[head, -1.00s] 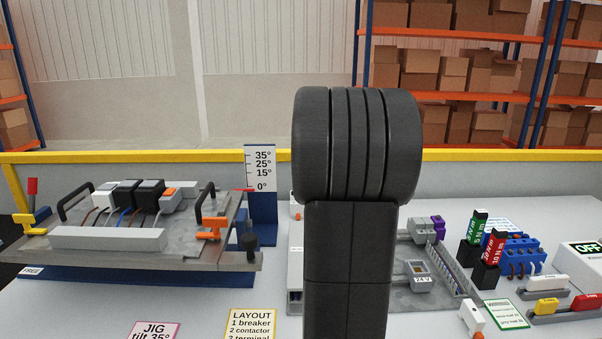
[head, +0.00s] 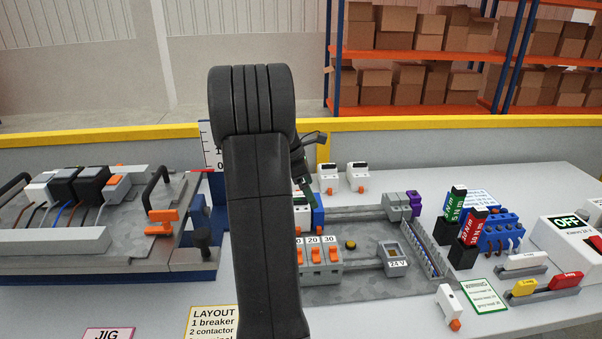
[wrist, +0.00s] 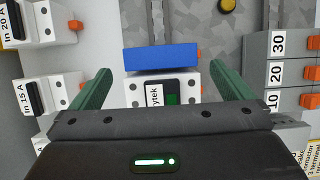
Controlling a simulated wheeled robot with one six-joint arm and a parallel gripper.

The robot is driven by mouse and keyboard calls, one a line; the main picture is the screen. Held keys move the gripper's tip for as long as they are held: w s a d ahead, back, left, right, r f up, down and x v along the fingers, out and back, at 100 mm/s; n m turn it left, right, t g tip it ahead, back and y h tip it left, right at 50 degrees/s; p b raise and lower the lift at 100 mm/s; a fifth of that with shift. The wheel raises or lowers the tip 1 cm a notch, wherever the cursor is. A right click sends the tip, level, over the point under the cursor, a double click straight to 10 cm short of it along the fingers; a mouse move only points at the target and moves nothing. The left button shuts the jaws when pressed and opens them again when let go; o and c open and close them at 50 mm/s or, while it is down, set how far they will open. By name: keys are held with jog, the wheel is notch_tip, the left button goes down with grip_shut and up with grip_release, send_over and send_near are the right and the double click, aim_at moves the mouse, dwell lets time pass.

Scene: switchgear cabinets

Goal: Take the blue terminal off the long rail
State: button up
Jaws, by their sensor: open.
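The blue terminal (wrist: 161,57) shows in the wrist view as a blue block against a white device marked "ytek" (wrist: 150,95). In the head view the blue terminal (head: 318,214) stands at the left end of the long rail (head: 352,212), partly hidden by my arm. My gripper (wrist: 160,70) is open, with one green finger at each side of the white device and the blue terminal near the level of the fingertips. Nothing is gripped. In the head view my gripper (head: 304,180) is mostly behind my arm, over this end of the rail.
Breakers marked 10, 20, 30 (wrist: 283,72) stand close right in the wrist view. Other breakers (wrist: 45,95) stand left. In the head view grey and purple terminals (head: 402,203) sit at the rail's right end, and a tilted jig (head: 180,210) is left.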

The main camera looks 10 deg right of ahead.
aim_at(318, 201)
jog(key=x, duration=0.6)
jog(key=shift+d, duration=0.1)
jog(key=c, duration=0.9)
jog(key=shift+r+p, duration=0.7)
jog(key=shift+p, duration=0.2)
jog(key=shift+r+p, duration=2)
jog(key=shift+r, duration=0.2)
